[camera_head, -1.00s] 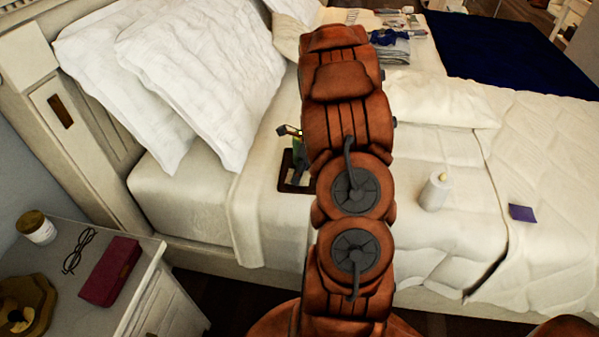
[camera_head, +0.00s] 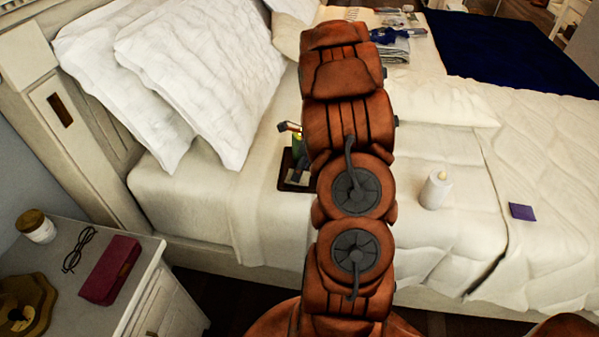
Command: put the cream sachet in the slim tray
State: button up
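A slim dark brown tray (camera_head: 285,186) lies on the bed sheet, left of my arm. My arm hides its right part. My gripper (camera_head: 298,160) is over the tray, mostly hidden behind my arm; only some dark grey parts show. A small green thing (camera_head: 297,143) shows beside these parts; I cannot tell whether it is held or standing in the tray. I cannot make out a cream sachet in this view. I cannot see whether the fingers are open or shut.
Pillows (camera_head: 200,80) are at the left. Folded clothes (camera_head: 390,45) lie at the back. The nightstand (camera_head: 60,290) holds glasses, a jar and a red case.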

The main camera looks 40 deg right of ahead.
jog(key=v, duration=1)
jog(key=shift+r+b, duration=0.3)
jog(key=shift+r, duration=0.15)
jog(key=s+a+r+n+g+h, duration=0.1)
jog(key=s+a+r+n, duration=0.3)
jog(key=a+n, duration=0.6)
jog(key=s+a+r+n+g, duration=0.25)
jog(key=a+n, duration=0.25)
jog(key=a, duration=0.8)
jog(key=s+a+n+h, duration=0.1)
jog(key=s+a+n, duration=0.4)
jog(key=s+n, duration=0.3)
jog(key=s+a+n+h, duration=0.1)
jog(key=s+a+n, duration=0.4)
jog(key=s+n, duration=0.2)
jog(key=shift+s+a+r+n, duration=0.3)
jog(key=shift+s+r+n, duration=0.1)
jog(key=shift+s, duration=0.45)
notch_tip(320, 180, up, 9)
jog(key=p, duration=0.8)
jog(key=shift+p, duration=0.4)
